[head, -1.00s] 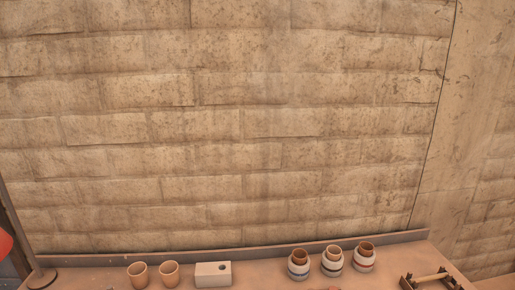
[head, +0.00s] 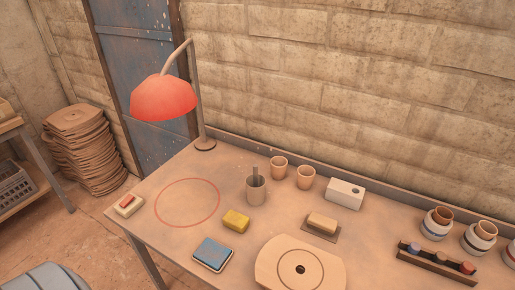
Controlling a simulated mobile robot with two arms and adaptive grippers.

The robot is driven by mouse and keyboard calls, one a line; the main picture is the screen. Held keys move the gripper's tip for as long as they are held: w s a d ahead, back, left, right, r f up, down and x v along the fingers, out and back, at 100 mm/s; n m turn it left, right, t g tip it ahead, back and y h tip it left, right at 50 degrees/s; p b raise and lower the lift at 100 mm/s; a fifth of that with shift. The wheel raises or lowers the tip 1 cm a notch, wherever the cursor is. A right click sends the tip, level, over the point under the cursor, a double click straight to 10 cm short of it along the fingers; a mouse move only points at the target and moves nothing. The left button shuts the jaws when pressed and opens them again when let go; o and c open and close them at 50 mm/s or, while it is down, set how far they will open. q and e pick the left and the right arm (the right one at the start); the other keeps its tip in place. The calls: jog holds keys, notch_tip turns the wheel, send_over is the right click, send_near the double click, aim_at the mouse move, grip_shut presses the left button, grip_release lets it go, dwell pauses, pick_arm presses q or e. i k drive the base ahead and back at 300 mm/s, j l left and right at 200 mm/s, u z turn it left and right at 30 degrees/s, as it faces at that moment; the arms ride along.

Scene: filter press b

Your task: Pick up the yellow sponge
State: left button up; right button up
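The yellow sponge (head: 236,220) is a small block lying on the workbench (head: 160,215), left of the middle of the head view. It lies behind a blue-topped pad (head: 212,254) and in front of a grey cup with a tool in it (head: 256,188). A thin red circle (head: 187,203) is marked on the bench to its left. Neither of my grippers shows in the head view.
A red lamp (head: 165,98) stands at the bench's back left. A round board (head: 300,268) lies at the front. A brush (head: 322,222), white block (head: 345,193), rack of small bottles (head: 437,263) and jars (head: 436,223) stand to the right.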

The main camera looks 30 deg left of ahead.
aim_at(239, 222)
jog(key=u, duration=1.15)
